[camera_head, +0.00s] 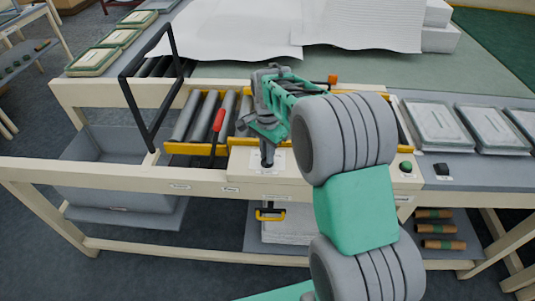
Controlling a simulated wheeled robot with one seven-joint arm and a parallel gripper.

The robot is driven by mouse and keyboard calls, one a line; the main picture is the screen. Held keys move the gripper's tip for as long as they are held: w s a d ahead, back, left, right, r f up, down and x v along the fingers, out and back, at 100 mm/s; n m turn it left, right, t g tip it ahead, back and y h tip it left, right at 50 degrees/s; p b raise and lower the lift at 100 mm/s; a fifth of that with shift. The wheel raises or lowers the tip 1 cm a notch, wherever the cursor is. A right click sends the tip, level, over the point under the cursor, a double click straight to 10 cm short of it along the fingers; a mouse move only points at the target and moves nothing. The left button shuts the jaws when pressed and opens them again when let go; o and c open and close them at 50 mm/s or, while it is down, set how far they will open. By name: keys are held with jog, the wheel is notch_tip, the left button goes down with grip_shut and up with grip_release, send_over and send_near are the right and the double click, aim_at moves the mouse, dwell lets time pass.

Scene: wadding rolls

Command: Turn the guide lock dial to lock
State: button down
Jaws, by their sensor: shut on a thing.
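The guide lock dial (267,158) is a small dark grey upright piece on a pale labelled panel at the front of the bench, in the middle of the head view. My gripper (267,142) points down onto it from above and is shut on it. The gripper hides the dial's top, so I cannot tell which mark it points to. The label around it is too small to read.
A red-handled lever (218,121) stands left of the dial, before grey rollers (187,116) in a yellow frame. A black hoop frame (128,92) rises further left. A green button (406,167) and packed trays (437,124) are at right. A yellow handle (270,218) hangs below.

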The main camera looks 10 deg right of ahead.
jog(key=c, duration=1.5)
grip_release()
jog(key=shift+o, duration=0.2)
jog(key=shift+r, duration=0.1)
notch_tip(320, 180, up, 8)
jog(key=shift+f+b, duration=0.15)
jog(key=shift+b, duration=0.45)
jog(key=s+n+t, duration=0.3)
jog(key=s+n, duration=0.9)
jog(key=s, duration=0.8)
jog(key=shift+s+a+f+t, duration=0.2)
jog(key=shift+s+f+t, duration=0.1)
jog(key=shift+t, duration=0.1)
